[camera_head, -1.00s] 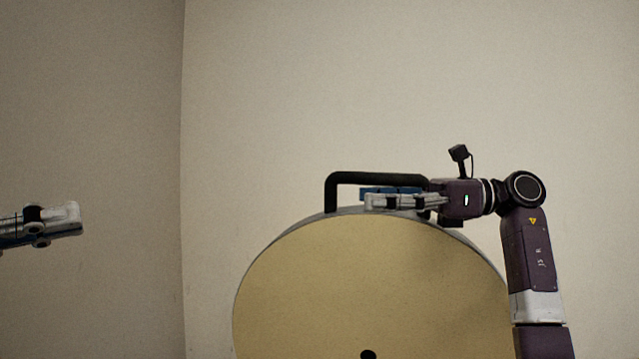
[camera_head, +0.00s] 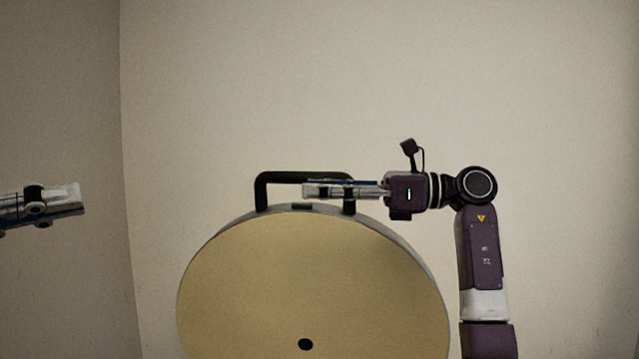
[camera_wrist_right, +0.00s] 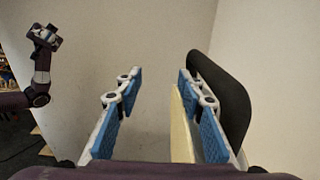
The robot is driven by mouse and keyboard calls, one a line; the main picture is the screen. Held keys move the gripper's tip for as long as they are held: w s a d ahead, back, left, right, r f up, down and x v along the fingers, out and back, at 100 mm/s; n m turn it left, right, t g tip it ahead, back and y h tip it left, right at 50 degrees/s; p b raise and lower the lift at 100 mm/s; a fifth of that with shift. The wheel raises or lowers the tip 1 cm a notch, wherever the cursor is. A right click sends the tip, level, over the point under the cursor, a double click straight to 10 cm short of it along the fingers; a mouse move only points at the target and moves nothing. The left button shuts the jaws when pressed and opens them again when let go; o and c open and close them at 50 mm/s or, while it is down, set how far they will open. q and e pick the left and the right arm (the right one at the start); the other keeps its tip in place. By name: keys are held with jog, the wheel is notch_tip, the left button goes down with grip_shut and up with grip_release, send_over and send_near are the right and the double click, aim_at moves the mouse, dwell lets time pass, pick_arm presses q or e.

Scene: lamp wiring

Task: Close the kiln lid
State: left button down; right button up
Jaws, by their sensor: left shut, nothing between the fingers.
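The kiln lid (camera_head: 310,275) stands raised in the head view, its round cream inner face toward me with a dark hole low in the middle. A black handle (camera_head: 263,190) rises from its top rim. My right gripper (camera_head: 305,191) lies level across the front of the handle, just above the rim. In the right wrist view its blue-padded fingers (camera_wrist_right: 160,88) are wide apart. The black handle (camera_wrist_right: 228,95) is beyond the right finger there, and the lid's cream edge (camera_wrist_right: 181,130) is beside that finger. My left gripper (camera_head: 80,198) is shut and empty at the left edge, far from the lid.
Plain walls (camera_head: 400,60) stand behind the lid, with a corner left of it. The space between my left gripper and the lid looks clear. The kiln body is out of view.

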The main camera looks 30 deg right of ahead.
jog(key=shift+s+d, duration=0.15)
jog(key=shift+a, duration=0.35)
jog(key=shift+c, duration=0.3)
jog(key=shift+w+a, duration=0.15)
jog(key=shift+w, duration=0.05)
jog(key=shift+c, duration=1.3)
jog(key=c, duration=0.5)
jog(key=shift+s+d, duration=0.1)
jog(key=shift+d, duration=0.2)
grip_shut()
jog(key=shift+a, duration=0.15)
jog(key=shift+c, duration=0.6)
grip_release()
jog(key=o, duration=0.9)
jog(key=shift+o, duration=0.2)
